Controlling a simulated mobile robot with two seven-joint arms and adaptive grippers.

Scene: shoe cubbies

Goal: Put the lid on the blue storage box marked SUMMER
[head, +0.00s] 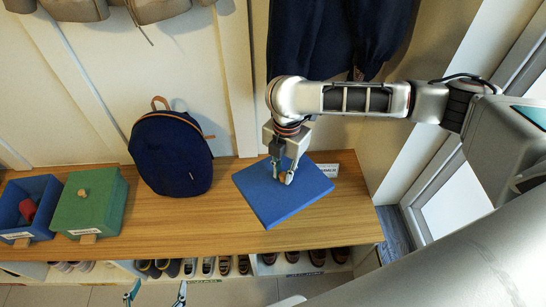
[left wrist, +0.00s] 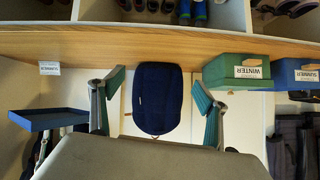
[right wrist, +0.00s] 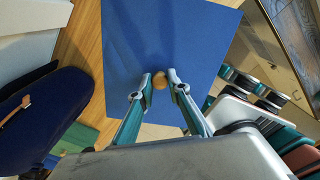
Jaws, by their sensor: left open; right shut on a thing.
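The blue storage box (head: 47,193) is at the far left of the bench, open at the top, with a red thing (head: 28,209) inside. Its SUMMER label shows upside down in the left wrist view (left wrist: 292,73). The flat blue lid (head: 290,203) is at the right, held raised above the bench. My right gripper (head: 282,174) is shut on the lid's round wooden knob (right wrist: 160,80). My left gripper (head: 156,294) is open and empty in front of the bench. In the left wrist view its spread fingers (left wrist: 156,92) frame the backpack.
A closed green box (head: 95,205) marked WINTER stands right beside the blue box. A navy backpack (head: 170,153) stands between it and the lid. A small white card (head: 328,170) is on the bench behind the lid. Shoes (head: 190,268) fill the cubbies below. Dark clothes (head: 325,40) hang above.

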